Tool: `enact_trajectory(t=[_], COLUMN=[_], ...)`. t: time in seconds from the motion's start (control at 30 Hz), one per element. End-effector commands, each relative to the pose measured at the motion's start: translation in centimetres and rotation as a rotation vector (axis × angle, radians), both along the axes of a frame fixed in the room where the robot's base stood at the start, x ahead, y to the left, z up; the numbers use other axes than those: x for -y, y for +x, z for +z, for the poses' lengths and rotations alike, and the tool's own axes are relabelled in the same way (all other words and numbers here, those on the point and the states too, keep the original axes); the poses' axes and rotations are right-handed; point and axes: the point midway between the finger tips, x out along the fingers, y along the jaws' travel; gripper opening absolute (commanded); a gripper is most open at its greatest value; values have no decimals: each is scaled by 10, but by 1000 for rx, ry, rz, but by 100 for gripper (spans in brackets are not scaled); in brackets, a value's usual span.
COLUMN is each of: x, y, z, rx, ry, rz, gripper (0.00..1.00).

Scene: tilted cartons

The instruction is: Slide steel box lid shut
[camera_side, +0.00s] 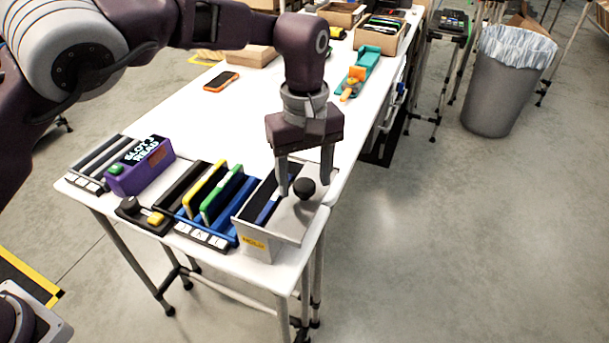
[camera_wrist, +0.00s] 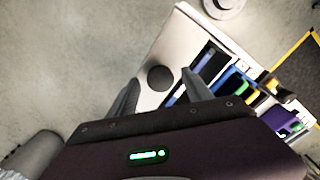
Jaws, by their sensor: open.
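The steel box (camera_side: 257,243) stands at the front right corner of the white table, with a yellow label on its front. Its flat grey lid (camera_side: 296,222) lies off to the right side, and part of the box's dark and blue inside shows to the left. A round black knob (camera_side: 304,188) sits on the lid; it also shows in the wrist view (camera_wrist: 160,79). My gripper (camera_side: 306,186) points down with its fingers apart around the knob in the side view. In the wrist view the knob lies just beyond the open fingertips (camera_wrist: 160,86); I cannot tell whether they touch it.
Left of the box stand a blue rack (camera_side: 203,235) with yellow and green panels, a black unit (camera_side: 146,215) and a purple box (camera_side: 141,170). An orange phone (camera_side: 221,81) lies farther back. The table's right edge is close to the lid.

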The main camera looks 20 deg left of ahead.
Motion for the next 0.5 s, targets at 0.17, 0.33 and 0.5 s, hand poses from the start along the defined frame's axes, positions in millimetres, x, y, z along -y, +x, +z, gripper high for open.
enact_trajectory(t=[0.17,0.33,0.5], x=[0,0,0], y=[0,0,0], z=[-2,-2,-2], rx=[0,0,1], ry=[0,0,-1], rz=[0,-1,-1], gripper=[59,39,6])
